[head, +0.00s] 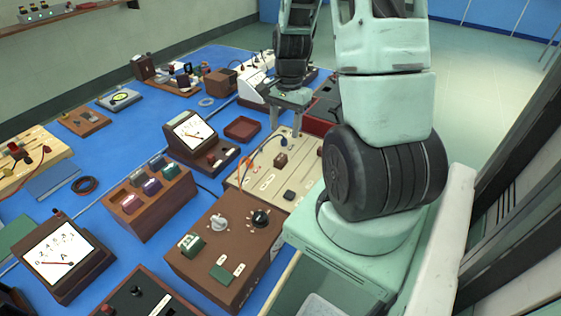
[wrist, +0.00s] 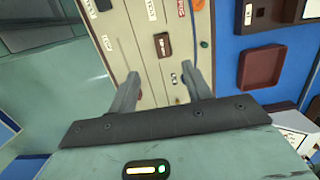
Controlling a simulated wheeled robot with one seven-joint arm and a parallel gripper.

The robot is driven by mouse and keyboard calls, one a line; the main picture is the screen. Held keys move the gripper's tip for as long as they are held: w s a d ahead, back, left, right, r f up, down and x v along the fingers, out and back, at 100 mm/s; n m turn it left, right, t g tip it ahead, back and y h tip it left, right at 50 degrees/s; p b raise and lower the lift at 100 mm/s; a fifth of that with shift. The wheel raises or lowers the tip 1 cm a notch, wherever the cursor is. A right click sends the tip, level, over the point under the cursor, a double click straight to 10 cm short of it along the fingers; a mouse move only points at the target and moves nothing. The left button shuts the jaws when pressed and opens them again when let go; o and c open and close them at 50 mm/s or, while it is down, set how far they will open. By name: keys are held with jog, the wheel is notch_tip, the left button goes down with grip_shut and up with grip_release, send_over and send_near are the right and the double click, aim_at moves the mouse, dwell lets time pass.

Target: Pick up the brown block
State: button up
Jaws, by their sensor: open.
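A small brown block (head: 281,160) sits on the cream panel (head: 258,182) of a bench unit in the head view. In the wrist view a dark brown block (wrist: 162,45) lies on the cream panel (wrist: 140,30), just beyond the fingertips and roughly between their lines. My gripper (head: 286,122) is open and empty, pointing down over the far part of the panel in the head view. In the wrist view its two fingers (wrist: 160,74) are spread apart, with panel showing between them. I see no contact with the block.
A darker small block (head: 289,195) sits nearer on the same panel. An orange lead (head: 262,150) curves across the panel's left side. A red-brown tray (head: 242,128) lies on the blue bench to the left. A brown box with knobs (head: 228,245) stands in front.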

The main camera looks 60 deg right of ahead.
aim_at(281, 157)
jog(key=f, duration=0.3)
jog(key=f+p, duration=0.1)
jog(key=f, duration=0.2)
jog(key=a+f, duration=0.1)
jog(key=f, duration=0.3)
jog(key=shift+w+a, duration=0.1)
jog(key=shift+w, duration=0.1)
grip_shut()
